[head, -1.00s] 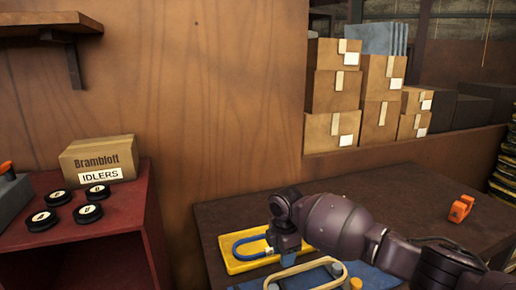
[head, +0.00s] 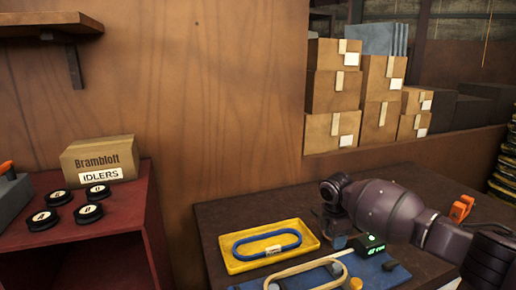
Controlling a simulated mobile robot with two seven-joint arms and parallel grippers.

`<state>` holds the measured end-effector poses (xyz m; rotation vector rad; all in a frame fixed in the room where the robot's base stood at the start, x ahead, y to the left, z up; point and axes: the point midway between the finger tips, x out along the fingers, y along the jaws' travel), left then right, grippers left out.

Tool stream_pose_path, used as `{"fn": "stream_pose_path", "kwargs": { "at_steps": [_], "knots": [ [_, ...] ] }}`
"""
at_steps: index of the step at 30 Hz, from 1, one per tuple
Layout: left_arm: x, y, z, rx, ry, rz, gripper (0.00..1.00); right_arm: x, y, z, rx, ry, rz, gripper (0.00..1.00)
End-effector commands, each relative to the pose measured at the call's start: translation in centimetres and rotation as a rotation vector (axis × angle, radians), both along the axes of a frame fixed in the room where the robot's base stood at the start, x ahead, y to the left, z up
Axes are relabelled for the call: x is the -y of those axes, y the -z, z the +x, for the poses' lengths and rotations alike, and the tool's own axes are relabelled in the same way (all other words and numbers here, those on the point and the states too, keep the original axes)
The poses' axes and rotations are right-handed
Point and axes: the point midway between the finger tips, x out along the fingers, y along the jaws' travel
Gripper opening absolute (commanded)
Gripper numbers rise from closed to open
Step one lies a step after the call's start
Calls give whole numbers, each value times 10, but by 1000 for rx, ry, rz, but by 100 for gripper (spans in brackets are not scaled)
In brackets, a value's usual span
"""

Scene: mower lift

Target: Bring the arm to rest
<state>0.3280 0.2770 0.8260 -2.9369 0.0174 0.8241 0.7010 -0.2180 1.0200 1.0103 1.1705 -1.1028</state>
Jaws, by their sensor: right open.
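My right gripper (head: 338,240) hangs at the end of my dark purple right arm, over the dark workbench (head: 220,215). It is to the right of the yellow tray (head: 232,264) and apart from it. It is open, and nothing shows between its fingers, which are small and partly hidden in the head view. A blue belt loop (head: 236,247) with a pale label lies in the yellow tray. My left gripper is out of view.
A tan loop (head: 290,271) and a small device with a green display (head: 369,244) are on a blue mat (head: 395,277). An orange item (head: 462,208) stands behind my arm. Black idlers (head: 43,219) and an IDLERS box (head: 98,160) sit on the red cabinet. Cartons (head: 333,92) line the back ledge.

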Motion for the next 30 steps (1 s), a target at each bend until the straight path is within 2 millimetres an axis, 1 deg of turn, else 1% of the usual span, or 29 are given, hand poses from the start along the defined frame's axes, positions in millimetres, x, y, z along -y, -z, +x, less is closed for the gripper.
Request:
{"fn": "stream_pose_path", "kwargs": {
  "at_steps": [1, 2, 3, 6, 9, 12, 17, 18, 21, 26, 29, 30],
  "knots": [
    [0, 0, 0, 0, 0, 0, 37, 31, -7, 4, 12, 38, -22, 43],
    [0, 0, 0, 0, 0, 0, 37, 47, -12, 6, 18, 58, -35, 43],
    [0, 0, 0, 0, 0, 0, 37, 68, -17, 7, 26, 83, -50, 43],
    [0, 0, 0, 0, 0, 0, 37, 113, -30, 8, 42, 137, -83, 43],
    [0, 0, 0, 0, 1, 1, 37, 149, -42, 7, 57, 183, -109, 43],
    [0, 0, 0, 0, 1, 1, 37, 180, -53, 5, 69, 222, -133, 43],
    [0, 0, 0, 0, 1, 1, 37, 226, -71, -1, 87, 280, -168, 43],
    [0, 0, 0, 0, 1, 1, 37, 229, -66, -3, 89, 286, -169, 43],
    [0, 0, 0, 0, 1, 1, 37, 228, -41, -10, 112, 299, -158, 43],
    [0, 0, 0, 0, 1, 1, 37, 231, -8, -21, 158, 331, -141, 43],
    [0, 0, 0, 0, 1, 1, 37, 233, 16, -32, 191, 353, -125, 43],
    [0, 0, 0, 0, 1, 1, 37, 234, 27, -37, 207, 364, -118, 43]
  ]
}}
